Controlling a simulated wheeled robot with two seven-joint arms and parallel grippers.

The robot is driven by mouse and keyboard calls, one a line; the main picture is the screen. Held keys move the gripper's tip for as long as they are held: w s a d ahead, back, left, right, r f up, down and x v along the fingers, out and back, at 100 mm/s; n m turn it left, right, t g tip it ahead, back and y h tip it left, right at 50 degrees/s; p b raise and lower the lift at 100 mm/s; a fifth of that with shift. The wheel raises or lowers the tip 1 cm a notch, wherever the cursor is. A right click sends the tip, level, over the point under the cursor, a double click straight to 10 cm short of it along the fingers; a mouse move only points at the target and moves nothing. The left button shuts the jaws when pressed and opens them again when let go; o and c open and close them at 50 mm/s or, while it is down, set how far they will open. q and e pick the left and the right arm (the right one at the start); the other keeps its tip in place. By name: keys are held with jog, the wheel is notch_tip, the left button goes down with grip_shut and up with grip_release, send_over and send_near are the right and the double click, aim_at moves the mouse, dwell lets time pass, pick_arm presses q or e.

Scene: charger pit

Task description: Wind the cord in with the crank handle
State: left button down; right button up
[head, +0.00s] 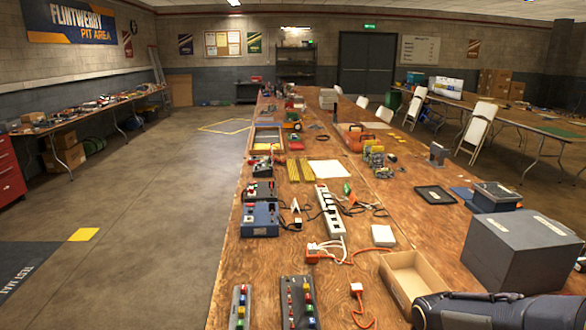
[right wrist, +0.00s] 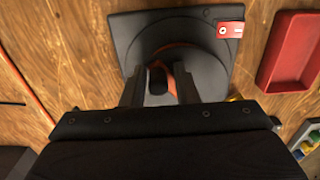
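In the right wrist view a dark cord winder (right wrist: 215,75) lies on the wooden table, with a square base, a round drum and a red label on its corner. Some orange cord (right wrist: 171,82) shows on the drum. The black crank knob (right wrist: 157,79) stands between the two fingers of my right gripper (right wrist: 160,88). The fingers are apart, with a gap visible on the knob's right side; contact on the left is unclear. The rest of the crank is hidden. I cannot make out the winder in the head view, where my left gripper does not show.
An orange cord (right wrist: 22,78) runs across the table left of the winder. A red tray (right wrist: 264,82) lies to its right. In the head view, a grey box (head: 520,265), an open wooden box (head: 398,297) and a power strip (head: 330,212) crowd the table near my dark arm.

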jog(key=shift+c, duration=1)
